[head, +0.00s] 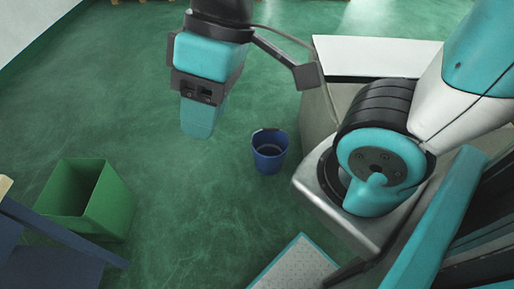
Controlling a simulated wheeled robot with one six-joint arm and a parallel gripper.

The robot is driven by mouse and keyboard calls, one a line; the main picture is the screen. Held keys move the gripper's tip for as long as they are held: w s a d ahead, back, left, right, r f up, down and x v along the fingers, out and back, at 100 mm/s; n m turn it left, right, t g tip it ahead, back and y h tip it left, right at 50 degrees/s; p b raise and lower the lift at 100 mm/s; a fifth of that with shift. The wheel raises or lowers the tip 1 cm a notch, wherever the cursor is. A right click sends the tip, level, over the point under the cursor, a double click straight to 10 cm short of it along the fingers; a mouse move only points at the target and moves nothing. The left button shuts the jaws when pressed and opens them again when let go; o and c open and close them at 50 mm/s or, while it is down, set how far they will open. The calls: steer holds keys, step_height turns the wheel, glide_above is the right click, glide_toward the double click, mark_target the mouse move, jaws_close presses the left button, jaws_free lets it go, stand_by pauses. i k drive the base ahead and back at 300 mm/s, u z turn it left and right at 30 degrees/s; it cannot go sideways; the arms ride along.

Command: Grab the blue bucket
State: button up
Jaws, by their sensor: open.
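The blue bucket (269,160) stands upright on the green floor near the middle of the head view. Its open top is dark inside, and a handle shows at the rim. My gripper (198,120) hangs to the left of the bucket in the picture, pointing down, apart from it. The gripper holds nothing that I can see. Its fingers line up with the view, so the gap between them does not show clearly.
A green square bin (112,205) stands on the floor at the left. A dark blue structure (45,250) is at the lower left corner. Bare green floor (200,220) lies between the bin and the bucket. My own base and arm fill the right side.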

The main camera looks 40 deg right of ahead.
mark_target(270, 146)
steer(key=z, duration=0.35)
steer(key=i, duration=1.05)
steer(key=z, duration=0.55)
